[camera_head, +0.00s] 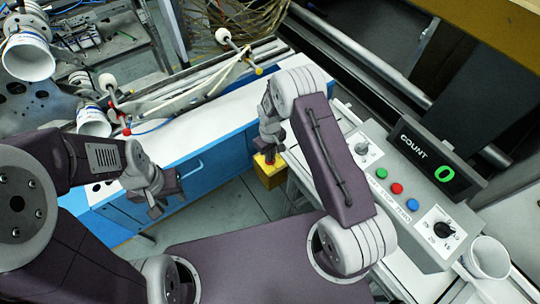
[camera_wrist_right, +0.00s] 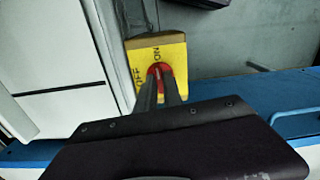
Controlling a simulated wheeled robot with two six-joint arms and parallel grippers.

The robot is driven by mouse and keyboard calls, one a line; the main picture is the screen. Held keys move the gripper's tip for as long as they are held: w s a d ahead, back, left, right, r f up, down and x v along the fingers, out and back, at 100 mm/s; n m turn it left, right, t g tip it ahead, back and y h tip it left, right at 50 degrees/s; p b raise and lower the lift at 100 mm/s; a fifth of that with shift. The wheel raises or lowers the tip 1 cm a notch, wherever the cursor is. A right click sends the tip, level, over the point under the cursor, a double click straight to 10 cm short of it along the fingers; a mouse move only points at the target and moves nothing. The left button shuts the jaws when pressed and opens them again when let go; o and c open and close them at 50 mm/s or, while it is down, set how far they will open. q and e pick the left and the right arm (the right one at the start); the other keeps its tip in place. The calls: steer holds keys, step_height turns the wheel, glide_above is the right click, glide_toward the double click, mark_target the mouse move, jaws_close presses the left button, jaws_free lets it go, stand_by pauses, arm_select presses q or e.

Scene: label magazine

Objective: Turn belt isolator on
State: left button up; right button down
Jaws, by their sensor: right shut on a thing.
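The belt isolator is a yellow box (camera_head: 268,175) low between the blue cabinet and the white bench. In the right wrist view its yellow face (camera_wrist_right: 178,54) carries ON at the top and a partly covered label, seemingly OFF, at the left. A red knob (camera_wrist_right: 160,70) sits in the middle of that face. My right gripper (camera_wrist_right: 160,84) is shut on the red knob; its fingers hide the lower part. In the head view my right gripper (camera_head: 269,152) is at the top of the box. My left gripper (camera_head: 157,207) hangs away from it, beside the blue cabinet; its jaw gap is unclear.
A control panel (camera_head: 425,210) with green, red and blue buttons, dials and a COUNT display (camera_head: 428,160) reading 0 is at the right. A white cup (camera_head: 487,258) stands at its front end. The blue cabinet (camera_head: 205,165) with a white top runs behind my grippers.

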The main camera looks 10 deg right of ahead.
steer(key=shift+m, duration=0.6)
steer(key=c, duration=1.5)
jaws_free()
step_height(320, 180, up, 9)
steer(key=shift+r+b, duration=0.1)
steer(key=shift+b, duration=0.6)
